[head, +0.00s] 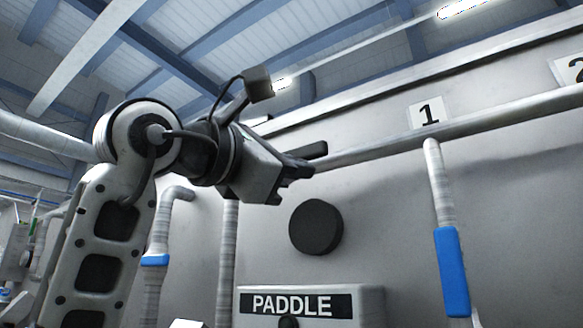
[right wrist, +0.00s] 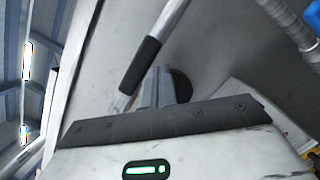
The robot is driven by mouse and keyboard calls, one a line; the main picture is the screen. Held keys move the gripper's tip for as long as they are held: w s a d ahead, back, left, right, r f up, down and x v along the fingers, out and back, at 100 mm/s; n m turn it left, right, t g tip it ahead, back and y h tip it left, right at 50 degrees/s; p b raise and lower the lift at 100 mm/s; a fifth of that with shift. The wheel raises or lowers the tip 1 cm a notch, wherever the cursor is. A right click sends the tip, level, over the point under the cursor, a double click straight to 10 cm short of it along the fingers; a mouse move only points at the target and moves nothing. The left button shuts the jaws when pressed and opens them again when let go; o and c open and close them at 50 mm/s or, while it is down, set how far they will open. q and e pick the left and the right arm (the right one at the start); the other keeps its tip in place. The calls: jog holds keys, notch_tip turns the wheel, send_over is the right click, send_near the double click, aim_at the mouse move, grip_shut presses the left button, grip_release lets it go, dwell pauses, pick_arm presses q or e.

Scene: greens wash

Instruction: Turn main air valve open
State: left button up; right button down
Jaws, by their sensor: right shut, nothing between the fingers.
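A black bar-shaped grip (head: 306,150), which looks like the valve's lever handle, is at the left end of the grey overhead pipe (head: 480,117). It also shows in the right wrist view (right wrist: 141,62), slanting, just above the fingers. I cannot tell how it joins the pipe, and no valve body shows. My right gripper (head: 303,170) is shut and empty, just below the black grip. In the right wrist view its fingers (right wrist: 165,88) are together; I cannot tell whether they touch the grip. My left gripper is not in view.
A black round disc (head: 316,227) sits on the grey wall below my right gripper. Below it is a box labelled PADDLE (head: 310,304). A hose with a blue sleeve (head: 452,270) hangs under the sign 1 (head: 425,114). The wall between disc and hose is clear.

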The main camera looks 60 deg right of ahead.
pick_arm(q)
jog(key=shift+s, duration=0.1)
